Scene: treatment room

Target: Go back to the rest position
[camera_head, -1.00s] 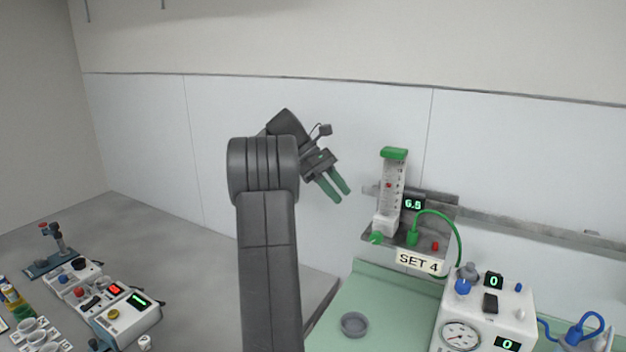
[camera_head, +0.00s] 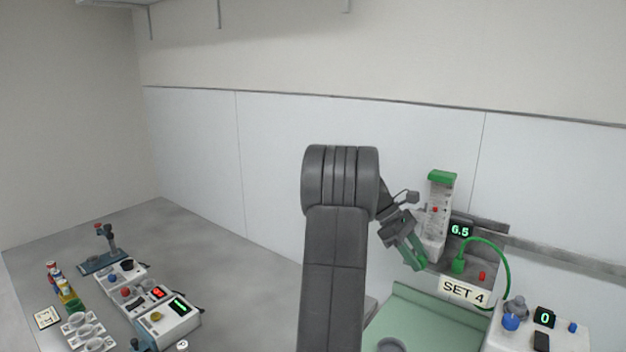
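My gripper (camera_head: 418,262) hangs to the right of my raised arm, pointing down and right. Its two green fingers look slightly apart, with nothing seen between them. In the picture it overlaps the lower left of the flowmeter (camera_head: 437,215), a clear upright tube with a green cap. I cannot tell whether they touch. The flowmeter's display reads 6.5, and a "SET 4" label (camera_head: 464,291) is below it. My arm hides part of the wall and bench behind it.
A green counter (camera_head: 425,318) holds a grey dish (camera_head: 391,345) and a white machine (camera_head: 535,335) at right. A green hose (camera_head: 507,265) curves beside the flowmeter. At left, the grey bench (camera_head: 220,255) bears white instruments (camera_head: 165,318), several cups and small bottles. Its back part is clear.

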